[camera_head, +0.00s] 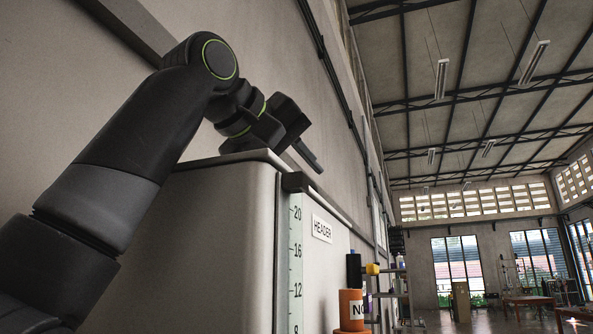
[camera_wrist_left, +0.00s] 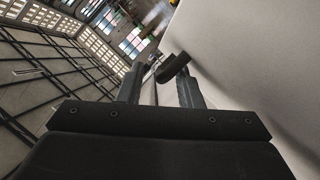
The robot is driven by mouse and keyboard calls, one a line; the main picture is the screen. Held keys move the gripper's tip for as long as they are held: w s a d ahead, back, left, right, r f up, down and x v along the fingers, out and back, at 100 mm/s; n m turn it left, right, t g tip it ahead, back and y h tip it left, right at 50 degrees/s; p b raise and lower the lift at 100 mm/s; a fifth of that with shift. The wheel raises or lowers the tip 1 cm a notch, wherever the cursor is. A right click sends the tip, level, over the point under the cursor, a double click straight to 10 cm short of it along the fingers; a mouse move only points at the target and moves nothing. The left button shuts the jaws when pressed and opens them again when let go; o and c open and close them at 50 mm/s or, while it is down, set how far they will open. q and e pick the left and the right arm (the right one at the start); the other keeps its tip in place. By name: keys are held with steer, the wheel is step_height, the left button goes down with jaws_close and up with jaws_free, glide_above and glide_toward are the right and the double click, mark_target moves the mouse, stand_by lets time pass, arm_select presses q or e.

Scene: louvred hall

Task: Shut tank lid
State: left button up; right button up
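The pale tank (camera_head: 225,240) with a HEADER label stands against the wall in the head view. Its lid (camera_head: 250,156) lies across the top, seen from below edge-on; I cannot tell whether a gap is left under it. A dark handle (camera_head: 295,182) sticks out at the lid's front corner. My left gripper (camera_head: 306,156) is just above and beyond that handle, pointing down to the right. In the left wrist view my gripper (camera_wrist_left: 158,88) has its fingers apart, and the handle (camera_wrist_left: 172,68) shows near the right finger's tip. My right gripper is out of view.
A level scale (camera_head: 295,260) runs down the tank's front. Tables (camera_head: 528,301) stand far right.

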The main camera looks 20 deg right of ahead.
arm_select(q)
steer(key=shift+a+r, duration=0.1)
steer(key=shift+a, duration=0.15)
steer(key=b+v, duration=0.4)
steer(key=v, duration=1.2)
steer(key=shift+s+a, duration=0.1)
steer(key=shift+s, duration=0.15)
steer(key=shift+s+a+r, duration=0.1)
steer(key=shift+s+a, duration=0.1)
